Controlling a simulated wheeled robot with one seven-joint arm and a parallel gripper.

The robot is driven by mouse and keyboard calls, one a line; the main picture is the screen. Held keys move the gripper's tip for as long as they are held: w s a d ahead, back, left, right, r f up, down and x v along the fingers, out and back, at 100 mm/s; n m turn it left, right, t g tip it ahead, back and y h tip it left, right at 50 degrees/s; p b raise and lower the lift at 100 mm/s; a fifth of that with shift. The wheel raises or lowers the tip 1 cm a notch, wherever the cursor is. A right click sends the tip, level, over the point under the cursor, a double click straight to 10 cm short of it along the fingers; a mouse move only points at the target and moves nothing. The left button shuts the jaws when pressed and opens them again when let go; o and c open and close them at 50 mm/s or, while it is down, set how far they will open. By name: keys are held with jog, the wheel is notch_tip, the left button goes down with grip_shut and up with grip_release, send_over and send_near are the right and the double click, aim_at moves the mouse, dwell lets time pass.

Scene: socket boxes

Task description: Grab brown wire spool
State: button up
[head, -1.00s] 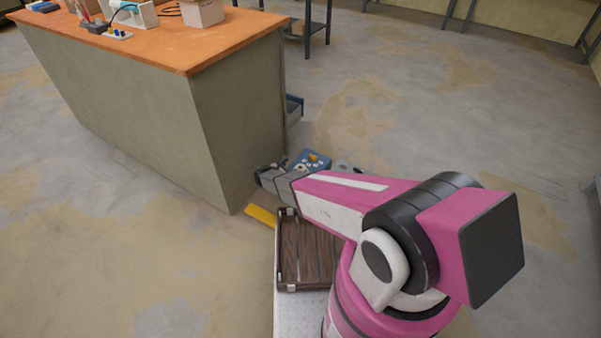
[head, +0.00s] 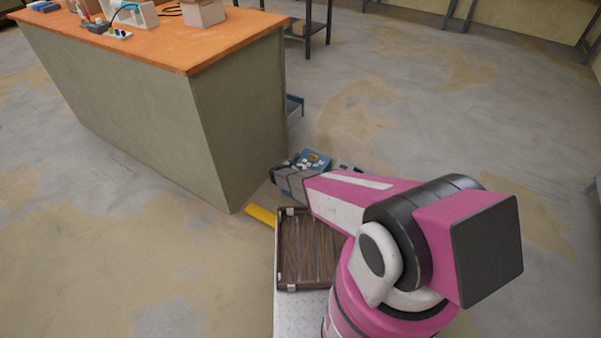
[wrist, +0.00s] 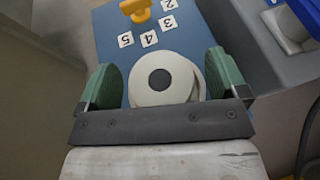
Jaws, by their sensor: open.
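In the wrist view a cream, round, spool-like thing (wrist: 162,78) with a dark round centre lies on a blue surface (wrist: 185,35). It shows no clear brown colour, and I cannot tell whether wire is wound on it. My gripper (wrist: 164,72) is open, with one green finger pad on each side of this round thing. I cannot tell whether the pads touch it. In the head view the blue surface (head: 316,158) shows beyond the end of my arm, and my fingers cannot be made out.
White number tiles (wrist: 148,38) and a yellow-orange piece (wrist: 137,9) are on the blue surface. A grey-blue box edge (wrist: 245,45) rises at the right in the wrist view. A workbench with an orange top (head: 170,45) stands at left. Open floor (head: 440,110) lies beyond.

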jog(key=shift+w+d+f, duration=0.2)
jog(key=shift+w+d, duration=0.1)
jog(key=c, duration=1.1)
jog(key=shift+r, duration=0.15)
